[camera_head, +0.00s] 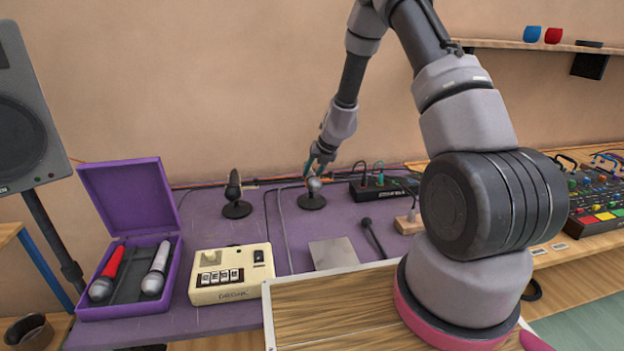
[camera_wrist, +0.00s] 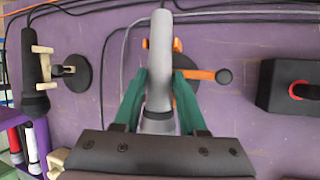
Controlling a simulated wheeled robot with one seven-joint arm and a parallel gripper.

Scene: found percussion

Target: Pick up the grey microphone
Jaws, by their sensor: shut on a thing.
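The grey microphone (camera_wrist: 160,50) lies lengthwise between the teal fingers of my gripper (camera_wrist: 160,78) in the wrist view. The fingers are shut on its body. Its silver head end is partly hidden by the gripper's palm. A stand with an orange clip (camera_wrist: 200,74) and a round black base (camera_wrist: 183,98) is right behind the microphone; I cannot tell whether the clip still touches it. In the head view my gripper (camera_head: 318,165) is over that stand's base (camera_head: 311,202), with the microphone's round grey head (camera_head: 314,185) just below the fingers.
A black microphone on a stand (camera_head: 234,190) stands to the left. An open purple case (camera_head: 180,270) holds a red and a whitish microphone. A cream box (camera_head: 230,276) is nearby. A black cabled box (camera_head: 375,187) stands to the right. Cables run along the wall.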

